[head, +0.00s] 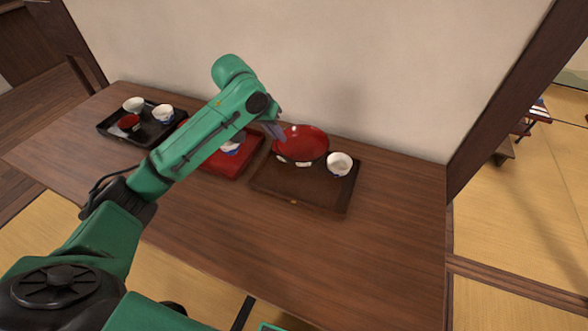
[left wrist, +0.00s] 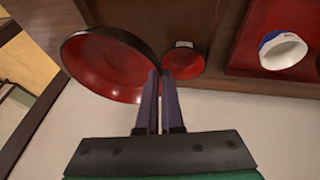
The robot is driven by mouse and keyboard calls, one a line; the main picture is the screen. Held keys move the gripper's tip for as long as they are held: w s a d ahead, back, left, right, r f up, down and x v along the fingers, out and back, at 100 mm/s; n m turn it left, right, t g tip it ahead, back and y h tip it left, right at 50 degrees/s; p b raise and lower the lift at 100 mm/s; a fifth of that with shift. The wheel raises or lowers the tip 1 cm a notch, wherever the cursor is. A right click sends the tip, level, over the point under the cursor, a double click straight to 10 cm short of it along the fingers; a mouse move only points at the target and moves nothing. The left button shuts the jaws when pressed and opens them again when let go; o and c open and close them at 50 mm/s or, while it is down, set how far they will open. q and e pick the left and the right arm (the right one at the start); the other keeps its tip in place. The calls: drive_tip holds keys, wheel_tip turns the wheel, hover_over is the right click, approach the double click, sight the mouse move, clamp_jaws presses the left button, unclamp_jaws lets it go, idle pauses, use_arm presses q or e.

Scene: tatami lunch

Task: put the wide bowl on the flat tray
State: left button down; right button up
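The wide bowl (head: 301,143), red inside with a dark outside, is at the back of the dark brown flat tray (head: 296,188). I cannot tell whether it touches the tray. My left gripper (head: 274,130) is at the bowl's left rim. In the left wrist view the gripper's fingers (left wrist: 160,85) are nearly together with the rim of the wide bowl (left wrist: 105,62) between them. A smaller red bowl (left wrist: 184,62) is close beside it in that view. My right gripper is not in view.
A white bowl (head: 339,164) stands on the brown tray's right side. A red tray (head: 226,165) with a blue-white bowl (head: 233,145) is to the left, partly behind my arm. A black tray (head: 111,129) with several small bowls is at far left. The wall is close behind; the table's front right is clear.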

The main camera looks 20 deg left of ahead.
use_arm(q)
wheel_tip(320, 180, down, 14)
drive_tip(key=shift+w+f, duration=0.1)
drive_tip(key=shift+f, duration=0.1)
drive_tip(key=shift+d, duration=0.1)
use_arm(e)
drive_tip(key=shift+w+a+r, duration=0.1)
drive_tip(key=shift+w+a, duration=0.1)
use_arm(q)
drive_tip(key=shift+f, duration=0.1)
drive_tip(key=c, duration=1.1)
unclamp_jaws()
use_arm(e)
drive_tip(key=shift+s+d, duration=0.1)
